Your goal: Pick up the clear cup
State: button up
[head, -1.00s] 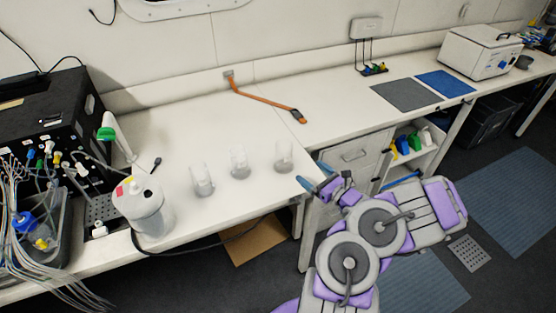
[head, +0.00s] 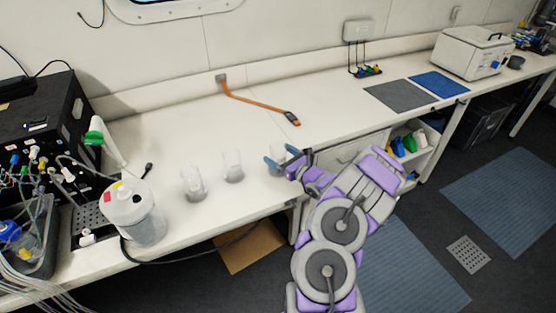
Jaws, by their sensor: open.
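Three clear cups stand upright in a slanting row on the white bench: a left cup (head: 193,184), a middle cup (head: 233,166) and a right cup (head: 279,156). My gripper (head: 285,161) reaches in from the right over the bench's front edge. Its two blue-tipped fingers are spread open at the right cup, overlapping it in the picture. Part of that cup is hidden behind the fingers. I cannot tell whether the fingers touch it. The left and middle cups are clear of the gripper.
A white container (head: 134,213) stands left of the cups, beside a black instrument (head: 37,125) with tubing. An orange cable (head: 256,101) lies behind the cups. Grey (head: 400,96) and blue (head: 440,84) mats lie farther right.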

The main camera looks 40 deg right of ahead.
jog(key=shift+w+f, duration=0.2)
jog(key=shift+w, duration=1)
jog(key=shift+w+r, duration=0.1)
jog(key=shift+w, duration=0.25)
jog(key=shift+a, duration=0.1)
jog(key=shift+r, duration=0.1)
jog(key=c, duration=1.1)
jog(key=shift+o, duration=0.2)
